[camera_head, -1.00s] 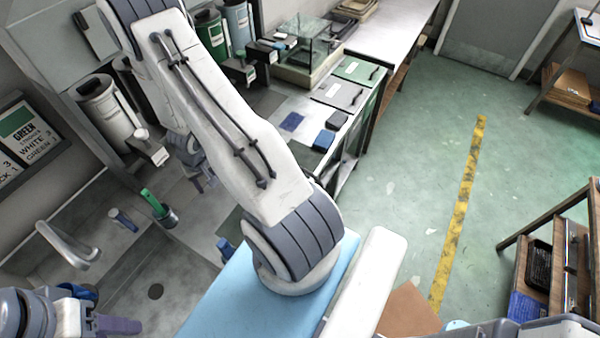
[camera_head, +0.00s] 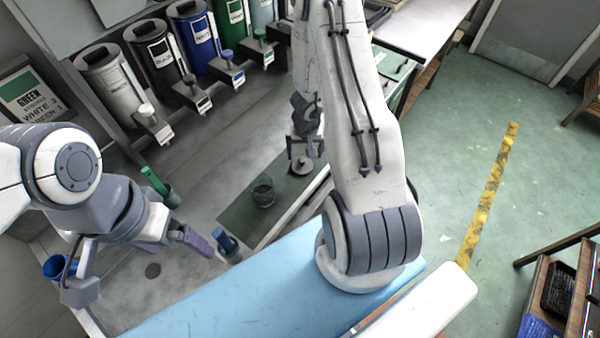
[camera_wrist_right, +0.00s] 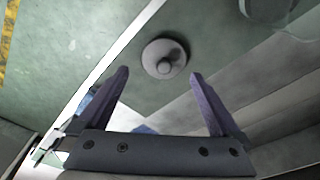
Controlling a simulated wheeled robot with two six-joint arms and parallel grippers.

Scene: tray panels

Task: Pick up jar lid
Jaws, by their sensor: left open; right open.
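The jar lid (camera_head: 301,165) is a round grey disc with a knob on top. It lies knob up on a dark green mat (camera_head: 235,218). In the right wrist view the lid (camera_wrist_right: 165,50) is just beyond the fingertips, apart from them. My right gripper (camera_head: 305,146) is open and empty above the lid; its two purple fingers (camera_wrist_right: 159,78) are spread wide in the wrist view. A clear glass jar (camera_head: 263,192) stands on the mat left of the lid.
Labelled canisters (camera_head: 112,88) line the back wall. A green-handled brush in a holder (camera_head: 160,187) and a blue item (camera_head: 227,242) stand near the left gripper. A blue cup (camera_head: 58,267) is at the lower left. A light blue surface (camera_head: 250,285) lies in front.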

